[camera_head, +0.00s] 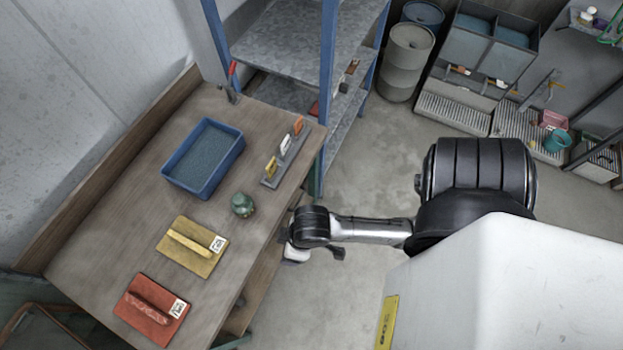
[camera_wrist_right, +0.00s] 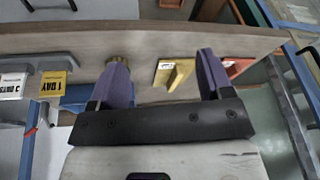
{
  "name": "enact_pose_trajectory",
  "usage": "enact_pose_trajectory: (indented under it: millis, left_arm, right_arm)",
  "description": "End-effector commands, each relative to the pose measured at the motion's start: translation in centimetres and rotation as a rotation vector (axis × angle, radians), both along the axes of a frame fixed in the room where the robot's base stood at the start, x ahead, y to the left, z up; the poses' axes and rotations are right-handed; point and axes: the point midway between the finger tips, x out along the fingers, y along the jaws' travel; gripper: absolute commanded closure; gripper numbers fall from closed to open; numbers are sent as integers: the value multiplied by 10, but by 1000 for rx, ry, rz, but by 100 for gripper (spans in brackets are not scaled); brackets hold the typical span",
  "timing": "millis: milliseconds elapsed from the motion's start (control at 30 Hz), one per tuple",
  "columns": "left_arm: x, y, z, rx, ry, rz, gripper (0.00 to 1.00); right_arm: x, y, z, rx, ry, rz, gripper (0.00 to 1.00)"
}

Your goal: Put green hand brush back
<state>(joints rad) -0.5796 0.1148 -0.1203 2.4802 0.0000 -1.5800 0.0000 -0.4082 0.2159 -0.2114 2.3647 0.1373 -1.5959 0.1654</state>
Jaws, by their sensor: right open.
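A small lumpy green object (camera_head: 242,205) stands on the wooden workbench (camera_head: 120,230) near its right edge in the head view. I cannot tell whether it is the green hand brush; no other clear brush shape shows on the bench. My right gripper (camera_wrist_right: 162,62) is open and empty in the right wrist view, its two purple fingers spread apart. In the head view the right arm's end hangs beside the bench's right edge, just right of the green object, and its fingers are partly hidden. A brownish round thing shows partly behind the left finger. My left gripper is in neither view.
A blue tray (camera_head: 203,158), a yellow float (camera_head: 192,247) and a red float (camera_head: 151,310) lie on the bench. A grey holder (camera_head: 285,158) carries upright tags. A blue-framed metal shelf (camera_head: 300,40) stands behind. The floor (camera_head: 390,150) right of the bench is clear.

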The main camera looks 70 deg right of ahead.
Motion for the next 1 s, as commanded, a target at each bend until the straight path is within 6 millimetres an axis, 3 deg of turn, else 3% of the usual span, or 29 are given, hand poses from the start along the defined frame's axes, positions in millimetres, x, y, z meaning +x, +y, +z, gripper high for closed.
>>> enact_pose_trajectory:
  millis: [100, 300, 1000]
  left_arm:
    - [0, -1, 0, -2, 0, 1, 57]
    - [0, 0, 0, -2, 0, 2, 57]
    - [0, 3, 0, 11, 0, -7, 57]
  right_arm:
    - [-26, -11, 6, -46, -9, -6, 27]
    - [-44, -24, 12, -99, -15, -6, 27]
    - [-46, -25, 12, -105, -15, -4, 27]
